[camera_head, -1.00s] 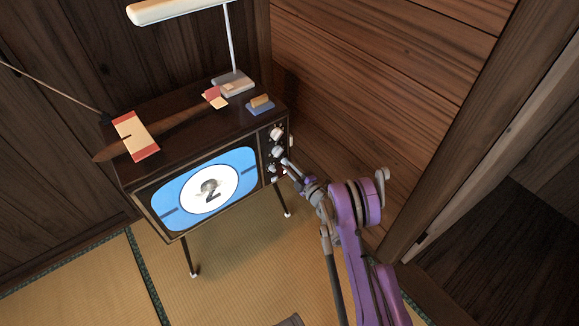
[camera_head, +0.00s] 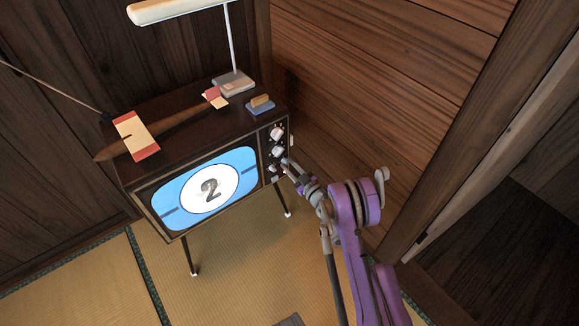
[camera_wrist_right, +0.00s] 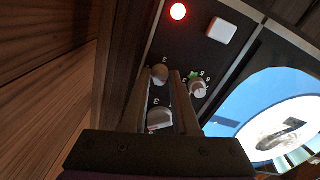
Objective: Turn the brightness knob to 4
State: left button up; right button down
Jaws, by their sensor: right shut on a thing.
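The television (camera_head: 190,238) stands on thin legs with a knob panel (camera_head: 267,150) right of its screen (camera_head: 209,190). The screen shows a large 2. Two pale knobs, an upper one (camera_head: 277,133) and one below it (camera_head: 277,151), show there. My right gripper (camera_head: 286,165) is at the lower panel. In the right wrist view its fingers (camera_wrist_right: 161,80) are shut on a small round knob (camera_wrist_right: 160,73) with a 3 beside it. A small knob with a green mark (camera_wrist_right: 198,89) is just right of them. A larger knob (camera_wrist_right: 159,117) shows between the fingers. My left gripper is not in view.
A white button (camera_wrist_right: 221,31) and a lit red lamp (camera_wrist_right: 179,11) are on the panel. A desk lamp (camera_head: 234,82), a blue item (camera_head: 261,106) and a red-and-cream item (camera_head: 136,136) are on the television. A wooden wall (camera_head: 370,80) stands close at right.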

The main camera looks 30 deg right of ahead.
jog(key=shift+m, duration=1.6)
jog(key=c, duration=0.8)
grip_release()
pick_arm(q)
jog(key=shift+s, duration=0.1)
